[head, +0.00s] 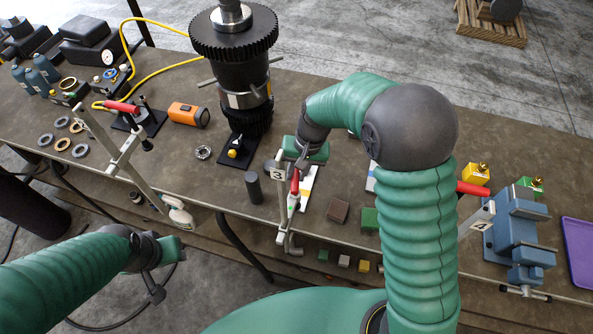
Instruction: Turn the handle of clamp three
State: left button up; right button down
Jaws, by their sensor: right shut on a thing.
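Clamp three (283,212), a pale metal bar clamp with a white "3" label, stands at the table's front edge, near the middle. Its red handle (294,188) hangs upright beside the bar. My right gripper (299,168) reaches down from above and is shut on the top of the red handle; the fingertips are small and partly hidden. My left gripper (172,247) is low at the left, in front of the table and well away from clamp three. Its fingers are too small and dark to read.
A geared shaft assembly (240,70) stands behind clamp three. A dark cylinder (253,187) is just left of the clamp. Another red-handled clamp (120,155) is at left, clamp four (477,219) at right beside a blue vise (520,235).

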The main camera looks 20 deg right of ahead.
jog(key=shift+w+r+m, duration=0.15)
jog(key=shift+m, duration=0.85)
jog(key=c, duration=1.6)
grip_release()
jog(key=o, duration=0.3)
jog(key=d+r+b, duration=0.1)
jog(key=r, duration=0.4)
jog(key=s+d+r+b, duration=0.1)
jog(key=r, duration=0.4)
jog(key=d+r+b, duration=0.1)
jog(key=r, duration=0.5)
jog(key=shift+s+r, duration=0.1)
jog(key=shift+s, duration=0.15)
